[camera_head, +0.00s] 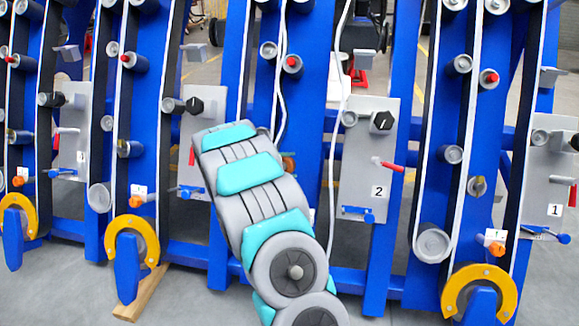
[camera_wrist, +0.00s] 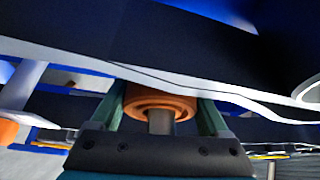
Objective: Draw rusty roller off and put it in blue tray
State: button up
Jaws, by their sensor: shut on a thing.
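The rusty roller (camera_wrist: 160,104) is an orange-brown ring between the two green fingers of my gripper (camera_wrist: 163,101) in the wrist view. The fingers are shut on it from both sides. A grey stub (camera_wrist: 160,122) shows at the middle of the roller's face. A dark belt with a white edge passes close above the roller. I cannot tell whether the roller is still on its pin. In the head view a small rusty edge of the roller (camera_head: 289,162) shows beside my arm, which hides my gripper there. No blue tray is seen.
Blue upright frames carry belts (camera_head: 476,110), grey rollers and red-tipped pins. Grey plate 2 (camera_head: 367,150) stands right of my arm, with a red-handled lever (camera_head: 387,164). Yellow curved guards (camera_head: 480,287) line the bottom. A white cable hangs near my arm.

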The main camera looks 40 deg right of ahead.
grip_shut()
jog(key=s+a+r, duration=0.6)
jog(key=a, duration=0.2)
jog(key=shift+s, duration=0.35)
dwell(2.0)
dwell(0.5)
